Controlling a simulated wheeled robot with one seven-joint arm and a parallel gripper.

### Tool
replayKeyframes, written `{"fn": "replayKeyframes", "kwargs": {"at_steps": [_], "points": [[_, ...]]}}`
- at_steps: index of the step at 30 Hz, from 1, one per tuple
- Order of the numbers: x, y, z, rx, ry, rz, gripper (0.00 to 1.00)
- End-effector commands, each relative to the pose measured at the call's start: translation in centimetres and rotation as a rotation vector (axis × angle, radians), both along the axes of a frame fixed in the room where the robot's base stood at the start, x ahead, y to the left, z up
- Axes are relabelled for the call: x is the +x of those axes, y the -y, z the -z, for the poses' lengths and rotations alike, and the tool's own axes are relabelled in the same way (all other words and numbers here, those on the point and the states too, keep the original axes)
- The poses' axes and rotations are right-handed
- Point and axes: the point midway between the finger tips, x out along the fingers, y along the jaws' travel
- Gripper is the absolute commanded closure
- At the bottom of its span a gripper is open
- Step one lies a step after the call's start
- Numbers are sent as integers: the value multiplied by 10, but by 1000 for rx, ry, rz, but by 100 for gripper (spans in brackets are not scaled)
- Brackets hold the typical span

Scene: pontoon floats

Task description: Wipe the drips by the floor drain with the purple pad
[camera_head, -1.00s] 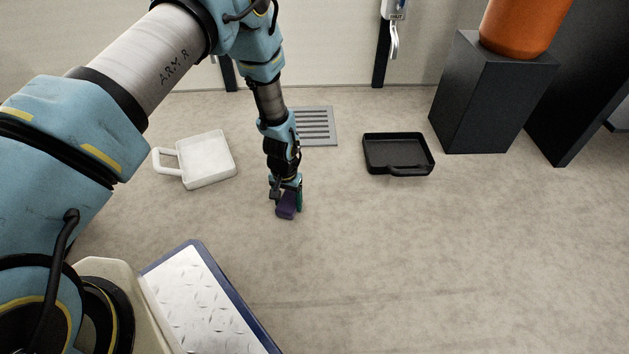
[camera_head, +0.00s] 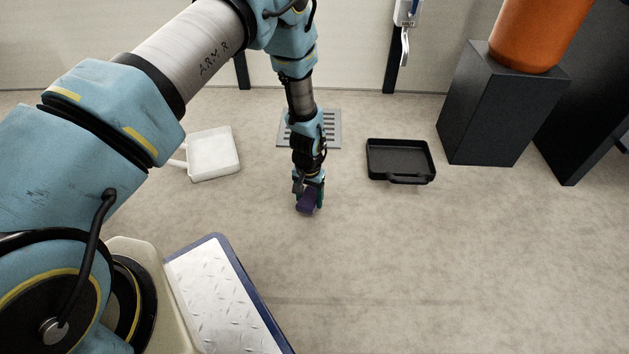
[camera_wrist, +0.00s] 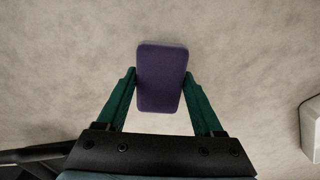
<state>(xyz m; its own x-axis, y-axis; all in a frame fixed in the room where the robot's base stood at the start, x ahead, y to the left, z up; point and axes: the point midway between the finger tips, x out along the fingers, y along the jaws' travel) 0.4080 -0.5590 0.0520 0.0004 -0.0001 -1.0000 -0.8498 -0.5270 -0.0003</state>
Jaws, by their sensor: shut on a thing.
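The purple pad (camera_head: 307,201) is held in my gripper (camera_head: 309,196), low over the floor in front of the drain. In the wrist view my gripper (camera_wrist: 160,82) has its green fingers shut on both sides of the purple pad (camera_wrist: 160,95). I cannot tell whether the pad touches the floor. The grey slotted floor drain (camera_head: 330,130) is behind my arm, which hides part of it. No drips can be made out on the floor in either view.
A white tray with a handle (camera_head: 213,155) lies left of my arm, and a black tray (camera_head: 401,143) lies to the right. A dark block (camera_head: 490,110) bears an orange cylinder (camera_head: 535,35) at the back right. The floor at the front right is clear.

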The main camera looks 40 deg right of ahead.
Motion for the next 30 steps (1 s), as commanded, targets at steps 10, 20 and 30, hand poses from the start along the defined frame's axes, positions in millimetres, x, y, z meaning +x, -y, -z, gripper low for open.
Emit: {"fn": "replayKeyframes", "kwargs": {"at_steps": [10, 20, 30], "points": [[7, 1, -35, -1, 0, -2, 83], [12, 0, -60, -1, -1, -3, 83], [12, 1, -60, -1, -1, -3, 83]]}}
